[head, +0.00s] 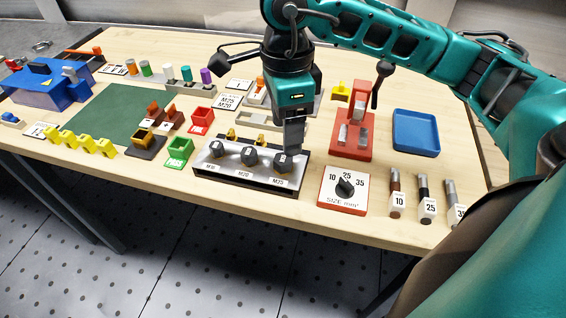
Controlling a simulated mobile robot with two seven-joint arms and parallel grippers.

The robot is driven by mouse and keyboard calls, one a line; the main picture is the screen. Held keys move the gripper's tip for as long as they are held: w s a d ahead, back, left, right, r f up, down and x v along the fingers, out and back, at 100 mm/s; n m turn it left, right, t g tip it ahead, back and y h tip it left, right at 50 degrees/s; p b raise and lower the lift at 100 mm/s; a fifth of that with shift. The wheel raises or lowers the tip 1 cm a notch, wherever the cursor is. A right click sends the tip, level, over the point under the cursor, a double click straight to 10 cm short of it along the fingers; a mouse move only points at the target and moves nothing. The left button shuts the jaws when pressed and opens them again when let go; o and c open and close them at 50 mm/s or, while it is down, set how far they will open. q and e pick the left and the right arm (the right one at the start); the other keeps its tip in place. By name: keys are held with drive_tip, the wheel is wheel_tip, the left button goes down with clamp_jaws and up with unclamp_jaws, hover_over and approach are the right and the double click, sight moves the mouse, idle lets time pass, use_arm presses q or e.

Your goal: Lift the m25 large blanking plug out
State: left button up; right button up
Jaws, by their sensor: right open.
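The M25 large blanking plug (283,164) is a dark faceted knob at the right end of a black and silver rack (249,178), above the M25 label. Two similar dark plugs (219,150) (250,157) stand to its left in the same rack. My right gripper (292,148) points down just above and behind the M25 plug. It is open; its fingers overlap in this view, and I cannot tell whether they touch the plug. My left gripper is not in view.
A red and white size dial (344,188) stands right of the rack, with labelled cylinders (424,198) beyond it. A green bin (180,150) is to the left. A red press (352,135) and a blue tray (416,132) stand behind. Bare wood lies along the front edge.

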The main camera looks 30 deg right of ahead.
drive_tip(key=shift+w+d+f, duration=0.1)
drive_tip(key=shift+d+f, duration=0.05)
drive_tip(key=shift+f, duration=1.65)
drive_tip(key=shift+d+f, duration=0.1)
drive_tip(key=shift+f, duration=1.65)
drive_tip(key=shift+c, duration=0.5)
drive_tip(key=c, duration=1)
drive_tip(key=shift+r, duration=0.1)
drive_tip(key=shift+r, duration=0.5)
wheel_tip(320, 180, up, 19)
drive_tip(key=p, duration=0.3)
drive_tip(key=shift+f, duration=0.1)
